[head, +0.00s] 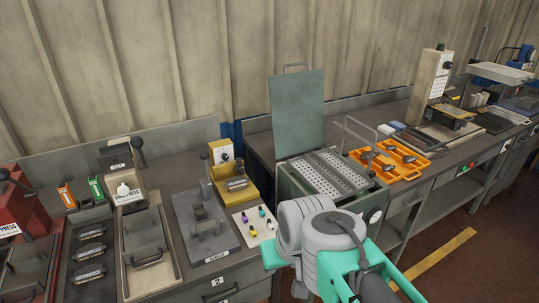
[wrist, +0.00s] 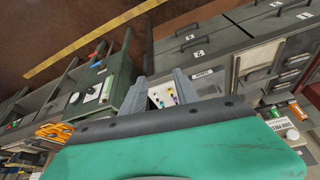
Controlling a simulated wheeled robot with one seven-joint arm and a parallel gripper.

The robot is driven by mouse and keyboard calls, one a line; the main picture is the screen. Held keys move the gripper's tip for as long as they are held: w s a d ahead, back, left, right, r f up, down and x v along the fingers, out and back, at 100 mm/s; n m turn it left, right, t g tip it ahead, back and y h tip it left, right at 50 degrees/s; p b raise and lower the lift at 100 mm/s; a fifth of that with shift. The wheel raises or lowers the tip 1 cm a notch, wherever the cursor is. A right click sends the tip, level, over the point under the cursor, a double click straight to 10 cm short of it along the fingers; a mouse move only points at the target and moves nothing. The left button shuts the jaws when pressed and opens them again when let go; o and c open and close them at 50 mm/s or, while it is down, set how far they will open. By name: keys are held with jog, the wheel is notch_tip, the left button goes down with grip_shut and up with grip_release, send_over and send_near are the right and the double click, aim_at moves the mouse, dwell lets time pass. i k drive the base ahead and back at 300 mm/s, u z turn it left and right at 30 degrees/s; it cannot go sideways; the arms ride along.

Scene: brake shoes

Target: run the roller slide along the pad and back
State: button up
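The tray also shows at the right of the wrist view (wrist: 240,70). My gripper (wrist: 161,82) shows two grey fingers spread apart, nothing visibly held, to the side of the tray. In the head view my arm hides the fingers.
A grey plate (head: 229,242) with a block and a white card (head: 242,221) with coloured pegs lie right of the tray. A yellow fixture (head: 222,170) stands behind. A green open-lidded box (head: 298,100) and orange tray (head: 420,176) are farther right. Black parts (head: 90,251) lie left.

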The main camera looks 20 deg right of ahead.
aim_at(240, 170)
jog(key=i, duration=1)
